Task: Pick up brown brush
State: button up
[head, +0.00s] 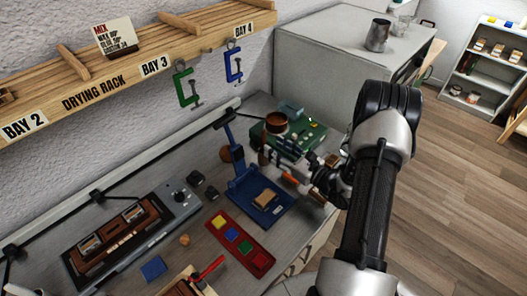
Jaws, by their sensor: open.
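My gripper (312,172) is at the end of my arm, over the right end of the bench, beside the green box. It is small and dark here, and its fingers partly blend with the items behind them. I see nothing held in it. No brush shows clearly. A slim brown upright piece (262,156) left of my gripper may be part of the brown brush, but it is too small to be sure. An orange-handled item (292,179) lies just below my gripper. Whether my gripper touches anything is hidden.
A green box (312,133) carries a brown round pot (276,123). A blue stand (245,184) with a tan block is left of my gripper. A red tray (262,259) holds coloured squares. The drying rack (110,80) overhangs the bench. A grey cabinet (325,50) stands behind.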

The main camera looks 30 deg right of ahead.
aim_at(265, 141)
jog(key=shift+b+x, duration=0.7)
jog(key=shift+x, duration=2.35)
jog(key=shift+c, duration=0.2)
jog(key=c, duration=0.9)
jog(key=shift+r, duration=0.1)
notch_tip(265, 141, up, 20)
jog(key=p, duration=0.5)
jog(key=shift+a, duration=0.1)
